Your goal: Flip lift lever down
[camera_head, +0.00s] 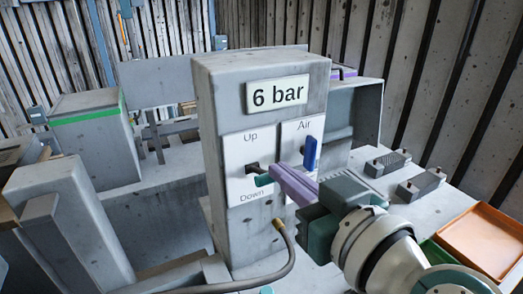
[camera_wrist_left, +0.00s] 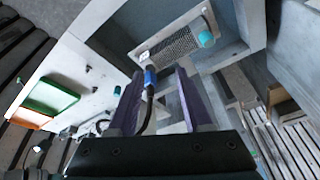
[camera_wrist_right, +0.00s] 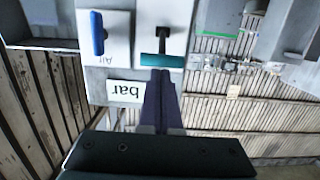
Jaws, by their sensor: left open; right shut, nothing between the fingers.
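The lift lever, with a teal handle (camera_head: 263,180) on a dark stem, sticks out of the white Up/Down plate (camera_head: 238,150) on the grey column. In the right wrist view, turned upside down, its teal crossbar (camera_wrist_right: 160,61) shows just beyond my fingertips. I cannot tell its exact tilt. My right gripper (camera_head: 275,172) is shut and empty, its purple fingers pointing at the handle from the right; its tips (camera_wrist_right: 160,74) are at or very near it, contact unclear. My left gripper (camera_wrist_left: 158,98) is open, seen only in its own wrist view.
A blue lever (camera_head: 311,153) on the Air plate is right beside my right fingers. A "6 bar" label (camera_head: 278,94) is above. A dark hose (camera_head: 282,258) curves below. A hose with a blue collar (camera_wrist_left: 150,77) shows between my left fingers. An orange tray (camera_head: 483,240) is at right.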

